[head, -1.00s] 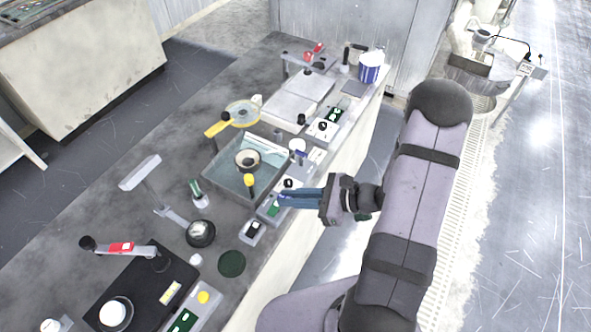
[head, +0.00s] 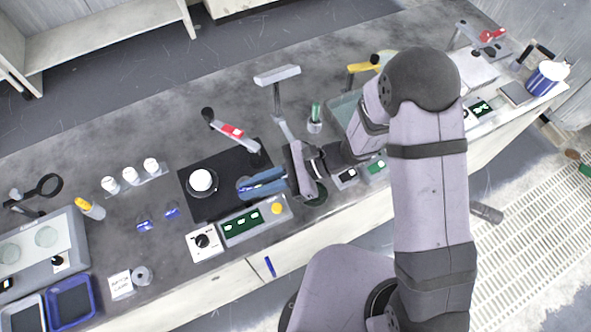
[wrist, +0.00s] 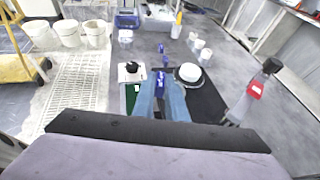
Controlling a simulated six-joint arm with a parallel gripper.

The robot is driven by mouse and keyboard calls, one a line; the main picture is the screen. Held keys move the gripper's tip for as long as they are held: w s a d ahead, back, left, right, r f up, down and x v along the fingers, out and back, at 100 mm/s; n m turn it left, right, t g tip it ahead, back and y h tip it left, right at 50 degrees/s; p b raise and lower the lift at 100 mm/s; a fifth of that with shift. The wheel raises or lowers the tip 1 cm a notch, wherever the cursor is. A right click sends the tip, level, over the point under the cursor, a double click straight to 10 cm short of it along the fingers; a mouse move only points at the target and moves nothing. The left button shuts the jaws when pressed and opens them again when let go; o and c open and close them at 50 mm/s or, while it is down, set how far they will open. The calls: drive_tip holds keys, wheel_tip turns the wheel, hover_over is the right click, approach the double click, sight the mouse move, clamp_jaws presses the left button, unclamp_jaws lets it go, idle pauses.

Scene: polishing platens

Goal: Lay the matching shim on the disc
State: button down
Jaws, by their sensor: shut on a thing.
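My gripper (head: 246,188) reaches over the right part of a black plate (head: 197,208). In the wrist view its blue fingers (wrist: 161,92) are shut on a small dark-blue shim (wrist: 160,79) with pale marking. Most of the shim is hidden between the fingers in the head view. A white round disc (head: 201,179) sits on a dark base on the plate, left of the fingertips and apart from them; it also shows in the wrist view (wrist: 189,71). Two other blue shims, one nearer (head: 144,225) and one beside it (head: 171,213), lie on the table left of the plate.
A red-handled lever (head: 231,131) rises behind the plate. A control box (head: 238,226) with green panels and a yellow button stands in front of it, beside a black-knob box (head: 203,241). Several white cups (head: 131,176) and a yellow-topped bottle (head: 90,208) stand left.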

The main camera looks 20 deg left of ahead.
drive_tip(key=s+a+r+n+g+h, duration=0.2)
drive_tip(key=s+a, duration=0.5)
drive_tip(key=a, duration=0.2)
drive_tip(key=w+a+r+m+t+y, duration=0.1)
drive_tip(key=w+a+m+t+y, duration=0.1)
drive_tip(key=w+a, duration=0.3)
drive_tip(key=shift+w+r+m+t+y, duration=0.25)
drive_tip(key=shift+w+m+t+y, duration=0.15)
drive_tip(key=shift+w+m+t, duration=0.2)
drive_tip(key=shift+f, duration=0.15)
drive_tip(key=shift+f+b, duration=2.35)
drive_tip(key=shift+f, duration=0.95)
drive_tip(key=shift+f+b, duration=0.55)
drive_tip(key=shift+f, duration=0.05)
drive_tip(key=c, duration=1.7)
unclamp_jaws()
